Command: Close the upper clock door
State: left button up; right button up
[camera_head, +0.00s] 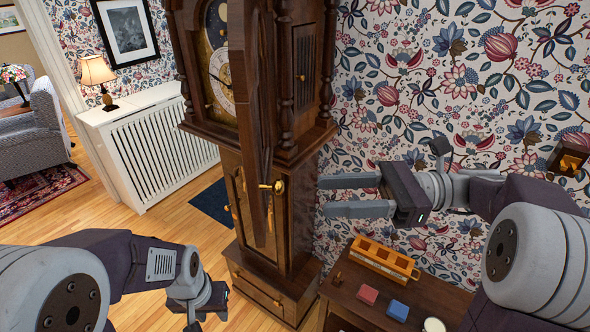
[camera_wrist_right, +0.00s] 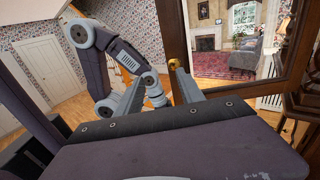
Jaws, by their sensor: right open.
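The tall dark wooden clock (camera_head: 290,140) stands in the middle of the head view. Its upper door (camera_head: 252,110) stands open, swung out toward me and seen nearly edge-on, partly covering the dial (camera_head: 221,80). A brass knob (camera_head: 277,187) shows by the door's edge. In the right wrist view the glazed door frame (camera_wrist_right: 230,78) and a brass knob (camera_wrist_right: 178,65) lie beyond the fingertips. My right gripper (camera_head: 322,196) is open and empty, pointing left, apart from the door on its right. My left gripper (camera_head: 212,300) is low at the left; its fingers are not clear.
A small table (camera_head: 345,290) at the lower right holds an orange wooden rack (camera_head: 383,260), a red block (camera_head: 367,294) and a blue block (camera_head: 398,310). A white radiator cover (camera_head: 150,140) with a lamp (camera_head: 97,75) stands left of the clock. A floral wall is behind the right arm.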

aim_at(282, 187)
jog(key=shift+m+t, duration=0.3)
jog(key=shift+t, duration=0.1)
jog(key=a, duration=0.2)
jog(key=w+a+p, duration=0.1)
jog(key=a, duration=0.1)
jog(key=a+p, duration=0.1)
jog(key=a, duration=0.2)
jog(key=shift+w+a+r, duration=0.1)
jog(key=shift+w+r, duration=0.05)
jog(key=shift+w, duration=0.25)
jog(key=shift+w+a+f, duration=0.3)
jog(key=shift+w+a, duration=0.05)
jog(key=shift+w, duration=0.3)
jog(key=shift+s+r, duration=0.1)
jog(key=shift+s, duration=0.15)
jog(key=c, duration=0.8)
pick_arm(q)
jog(key=w+r, duration=0.1)
jog(key=r, duration=0.2)
jog(key=shift+w, duration=0.35)
pick_arm(e)
grip_shut()
